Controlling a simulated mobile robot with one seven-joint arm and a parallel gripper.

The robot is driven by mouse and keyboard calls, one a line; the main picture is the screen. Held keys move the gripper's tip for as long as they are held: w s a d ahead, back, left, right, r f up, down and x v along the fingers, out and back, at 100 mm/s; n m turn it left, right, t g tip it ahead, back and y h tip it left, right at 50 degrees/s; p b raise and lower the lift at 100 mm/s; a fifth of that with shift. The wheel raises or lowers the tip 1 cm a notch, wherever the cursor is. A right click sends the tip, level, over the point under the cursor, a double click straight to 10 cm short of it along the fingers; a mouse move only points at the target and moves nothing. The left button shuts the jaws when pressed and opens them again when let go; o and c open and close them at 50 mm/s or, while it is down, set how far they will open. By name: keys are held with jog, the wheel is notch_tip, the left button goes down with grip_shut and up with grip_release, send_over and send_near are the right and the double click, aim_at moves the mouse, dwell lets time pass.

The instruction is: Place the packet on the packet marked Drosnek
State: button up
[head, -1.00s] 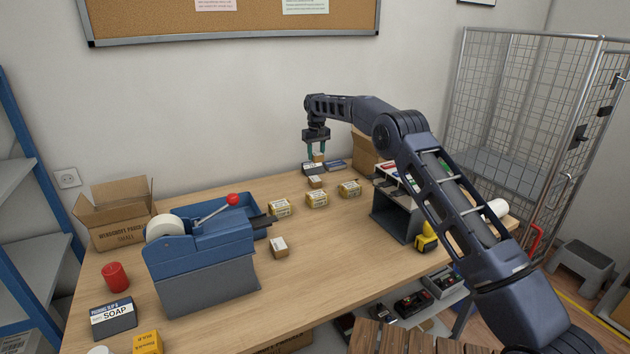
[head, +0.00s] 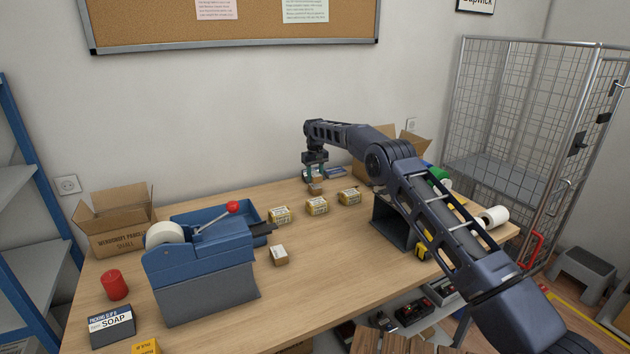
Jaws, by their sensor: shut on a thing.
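My gripper (head: 314,178) is at the back of the counter, pointing down, shut on a small brown packet that the fingers mostly hide. Directly below it a small brown packet (head: 315,190) lies on the counter. At this size I cannot tell whether the held packet touches it. The labels are too small to read, so I cannot tell which packet is marked Drosnek.
A blue tape dispenser (head: 205,265) with a red-knobbed lever stands left of the packets. A dark blue box (head: 335,172) lies behind. The middle front counter is clear.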

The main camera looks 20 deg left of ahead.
aim_at(315, 174)
jog(key=shift+f, duration=1.25)
jog(key=o, duration=1)
jog(key=shift+f, duration=0.1)
notch_tip(315, 174, up, 12)
jog(key=shift+r, duration=0.15)
